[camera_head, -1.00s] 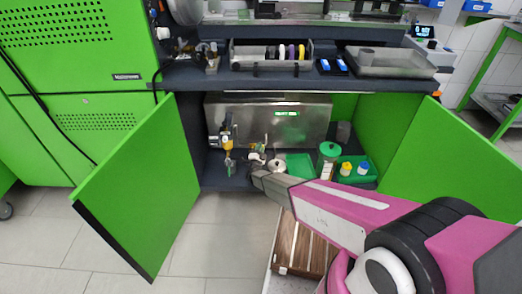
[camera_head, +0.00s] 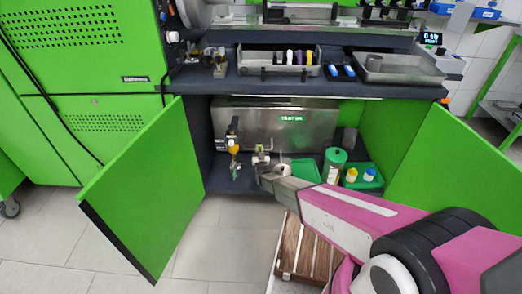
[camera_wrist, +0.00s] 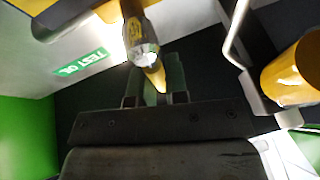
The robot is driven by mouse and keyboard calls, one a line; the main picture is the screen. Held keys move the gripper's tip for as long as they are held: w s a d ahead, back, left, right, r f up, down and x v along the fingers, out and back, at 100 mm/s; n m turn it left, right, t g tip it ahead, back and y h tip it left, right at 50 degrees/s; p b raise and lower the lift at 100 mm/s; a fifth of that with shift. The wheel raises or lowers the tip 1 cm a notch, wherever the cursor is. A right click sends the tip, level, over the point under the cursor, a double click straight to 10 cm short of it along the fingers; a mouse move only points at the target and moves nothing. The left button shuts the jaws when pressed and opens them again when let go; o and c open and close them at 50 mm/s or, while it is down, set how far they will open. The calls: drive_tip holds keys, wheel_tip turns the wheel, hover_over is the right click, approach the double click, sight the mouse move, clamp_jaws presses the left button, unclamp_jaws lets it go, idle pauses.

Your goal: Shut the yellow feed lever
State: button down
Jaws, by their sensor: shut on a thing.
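The yellow feed lever (camera_wrist: 154,76) shows in the wrist view, with its tip between the fingers of my gripper (camera_wrist: 155,92). The fingers are shut on it. The lever hangs from a metal valve body (camera_wrist: 142,45) on a yellow pipe part. In the head view my gripper (camera_head: 266,181) reaches into the open cabinet, just below a small metal valve fitting (camera_head: 261,158). The lever itself is too small and covered to make out there.
A steel tank (camera_head: 270,125) stands behind, its "TEST OIL" label (camera_wrist: 80,62) in the wrist view. An orange-yellow part (camera_head: 234,146) is left. A green tray (camera_head: 363,182) with small bottles and a green-lidded jar (camera_head: 334,165) are right. Open green doors (camera_head: 140,190) flank the cabinet.

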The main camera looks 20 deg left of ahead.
drive_tip(key=shift+a+n+g+y, duration=0.3)
drive_tip(key=shift+n+g+y, duration=0.1)
drive_tip(key=shift+n, duration=0.5)
drive_tip(key=c, duration=1.2)
unclamp_jaws()
drive_tip(key=shift+o, duration=0.2)
